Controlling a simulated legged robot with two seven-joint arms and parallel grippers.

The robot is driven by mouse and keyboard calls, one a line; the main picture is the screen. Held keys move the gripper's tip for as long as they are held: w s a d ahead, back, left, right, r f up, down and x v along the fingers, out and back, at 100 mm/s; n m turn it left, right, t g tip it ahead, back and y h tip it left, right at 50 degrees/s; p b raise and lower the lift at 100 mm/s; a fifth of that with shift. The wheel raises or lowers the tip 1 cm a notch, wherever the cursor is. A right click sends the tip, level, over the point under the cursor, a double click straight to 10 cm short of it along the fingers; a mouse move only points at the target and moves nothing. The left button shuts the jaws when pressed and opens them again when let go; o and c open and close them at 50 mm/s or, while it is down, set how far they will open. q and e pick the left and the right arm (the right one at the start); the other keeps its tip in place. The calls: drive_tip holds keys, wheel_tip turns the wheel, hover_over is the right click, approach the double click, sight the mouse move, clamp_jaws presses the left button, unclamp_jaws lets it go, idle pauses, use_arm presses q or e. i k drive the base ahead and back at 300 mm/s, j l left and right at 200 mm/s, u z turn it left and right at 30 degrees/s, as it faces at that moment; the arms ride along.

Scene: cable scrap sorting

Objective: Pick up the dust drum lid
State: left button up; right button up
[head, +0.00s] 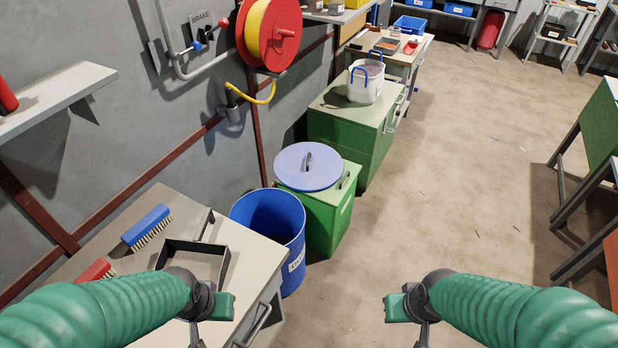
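The dust drum lid, a round pale lavender-grey disc (298,178) with a dark handle on top, lies flat on a green cabinet in the middle of the head view. A blue open drum (290,240) with a partly readable white label stands just left of and in front of that cabinet. My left gripper (208,318) is over the workbench at the lower left, well short of the lid. My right gripper (412,318) is over the floor at the lower right, also apart from the lid. The fingers of both are hardly visible, so I cannot tell their opening.
The green cabinet (325,222) stands against a larger green chest (352,140) bearing a white bucket (366,84). The workbench (240,262) holds a blue brush (146,226), a red brush (97,270) and a black-edged tray (200,246).

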sight(303, 166)
drive_tip(key=u, duration=0.4)
drive_tip(key=k+u, duration=0.15)
drive_tip(key=u, duration=0.6)
drive_tip(key=k+j+u, duration=0.1)
drive_tip(key=u, duration=0.25)
drive_tip(key=i+l, duration=0.2)
drive_tip(key=l, duration=0.35)
drive_tip(key=i+l, duration=0.15)
drive_tip(key=l, duration=0.4)
drive_tip(key=i+l, duration=0.2)
drive_tip(key=l, duration=0.4)
drive_tip(key=i+l+u, duration=0.1)
drive_tip(key=l, duration=0.45)
drive_tip(key=i+l, duration=0.2)
drive_tip(key=l, duration=0.35)
drive_tip(key=i+l, duration=0.2)
drive_tip(key=l, duration=0.4)
drive_tip(key=i+l, duration=0.15)
drive_tip(key=l, duration=0.4)
drive_tip(key=i+l, duration=0.15)
drive_tip(key=l, duration=0.45)
drive_tip(key=u, duration=0.05)
